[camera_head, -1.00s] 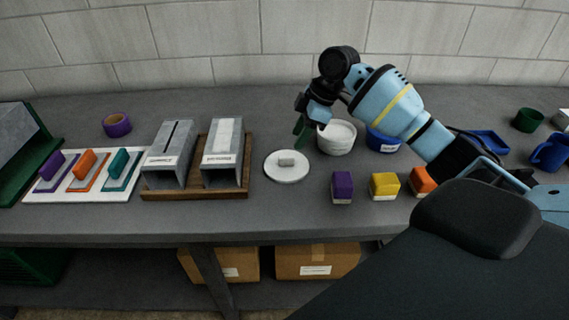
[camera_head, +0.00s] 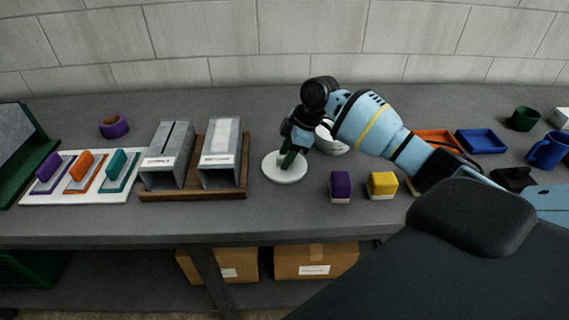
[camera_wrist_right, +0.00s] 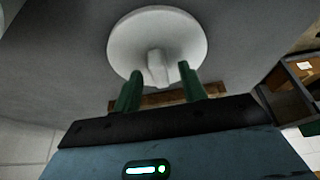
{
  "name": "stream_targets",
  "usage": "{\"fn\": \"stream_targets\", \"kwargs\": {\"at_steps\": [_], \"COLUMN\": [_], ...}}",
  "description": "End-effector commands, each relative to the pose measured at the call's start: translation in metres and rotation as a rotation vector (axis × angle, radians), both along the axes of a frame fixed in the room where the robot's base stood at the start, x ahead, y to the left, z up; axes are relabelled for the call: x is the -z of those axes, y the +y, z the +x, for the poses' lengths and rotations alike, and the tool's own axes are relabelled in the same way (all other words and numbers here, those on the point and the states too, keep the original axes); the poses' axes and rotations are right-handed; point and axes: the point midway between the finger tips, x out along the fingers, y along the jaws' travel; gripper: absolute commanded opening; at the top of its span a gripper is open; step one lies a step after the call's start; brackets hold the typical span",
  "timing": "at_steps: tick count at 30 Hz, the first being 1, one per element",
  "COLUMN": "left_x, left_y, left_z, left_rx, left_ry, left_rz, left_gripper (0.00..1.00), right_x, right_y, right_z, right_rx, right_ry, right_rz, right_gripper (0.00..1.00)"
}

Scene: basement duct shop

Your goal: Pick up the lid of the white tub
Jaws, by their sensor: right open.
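The round white lid (camera_head: 285,174) lies flat on the grey bench, right of the wooden rack. In the right wrist view the lid (camera_wrist_right: 158,40) shows its raised block-like knob (camera_wrist_right: 157,68). My right gripper (camera_head: 288,160) is over the lid, with its green fingers pointing down at the knob. In the right wrist view the fingers (camera_wrist_right: 160,92) are apart, one to each side of the knob's line; whether they touch it I cannot tell. The white tub (camera_head: 331,143) stands behind my right arm, mostly hidden by it. My left gripper is not in view.
A wooden rack with two grey metal duct pieces (camera_head: 222,150) stands close left of the lid. A purple block (camera_head: 340,186) and a yellow block (camera_head: 382,185) are to the right. An orange tray (camera_head: 436,137) and a blue tray (camera_head: 481,141) lie farther right.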

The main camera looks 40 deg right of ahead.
Motion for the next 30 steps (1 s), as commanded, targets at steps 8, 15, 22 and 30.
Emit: {"fn": "stream_targets", "kwargs": {"at_steps": [8, 15, 22, 30], "left_x": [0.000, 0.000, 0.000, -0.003], "left_y": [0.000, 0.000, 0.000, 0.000], "left_z": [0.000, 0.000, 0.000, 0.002], "left_rx": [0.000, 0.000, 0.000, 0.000], "left_ry": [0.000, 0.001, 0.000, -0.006], "left_rz": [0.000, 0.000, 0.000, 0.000], "left_gripper": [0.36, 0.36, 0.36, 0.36], "right_x": [-0.001, -0.001, -0.008, -0.055], "right_y": [0.000, 0.000, 0.000, 0.000], "right_z": [0.000, 0.000, 0.001, 0.001], "right_rx": [0.000, 0.000, 0.000, 0.000], "right_ry": [0.000, -0.001, -0.004, -0.006], "right_rz": [0.000, 0.000, 0.000, 0.001], "right_gripper": [0.13, 0.00, 0.00, 0.00]}}
